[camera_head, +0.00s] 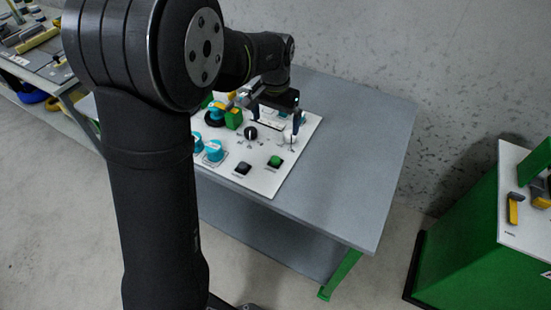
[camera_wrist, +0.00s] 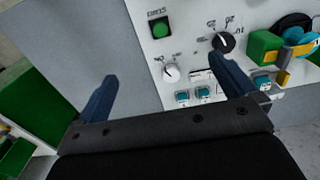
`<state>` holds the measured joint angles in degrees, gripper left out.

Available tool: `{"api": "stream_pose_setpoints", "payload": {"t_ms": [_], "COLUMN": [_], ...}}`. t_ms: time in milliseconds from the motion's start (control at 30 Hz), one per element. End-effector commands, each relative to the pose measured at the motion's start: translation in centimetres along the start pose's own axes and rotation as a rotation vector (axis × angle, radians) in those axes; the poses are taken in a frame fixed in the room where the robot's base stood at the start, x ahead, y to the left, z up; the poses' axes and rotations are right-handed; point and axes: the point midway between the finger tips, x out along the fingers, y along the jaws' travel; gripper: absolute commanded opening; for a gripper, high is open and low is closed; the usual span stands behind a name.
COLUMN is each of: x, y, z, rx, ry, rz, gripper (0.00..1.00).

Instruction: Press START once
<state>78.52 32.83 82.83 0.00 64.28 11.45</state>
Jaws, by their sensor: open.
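The START button is a green push button in a dark square frame on the white control panel. It shows near the panel's front right in the head view (camera_head: 274,161) and at the upper middle in the wrist view (camera_wrist: 161,28), with its label upside down. My gripper (camera_head: 275,116) is open and empty above the back right part of the panel. In the wrist view my gripper (camera_wrist: 166,72) has its two blue-grey fingers spread wide, with the button beyond the fingertips and apart from them. The control panel (camera_head: 262,183) lies on a grey table.
A black button (camera_head: 243,168) sits left of the green one. A black selector knob (camera_head: 251,132) and a white knob (camera_wrist: 170,72) stand close by. Teal knobs (camera_head: 214,151) and a green block (camera_wrist: 264,46) are further left on the panel. The table's right side (camera_head: 350,150) is bare.

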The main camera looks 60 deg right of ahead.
Motion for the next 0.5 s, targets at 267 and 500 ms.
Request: {"api": "stream_pose_setpoints", "payload": {"t_ms": [267,500], "x": [-2.4,-2.5], "y": [0.0,0.0], "z": [0.0,0.0], "rx": [0.0,0.0], "ry": [0.0,-0.001], "rz": [0.0,0.0], "gripper": [1.0,0.98]}}
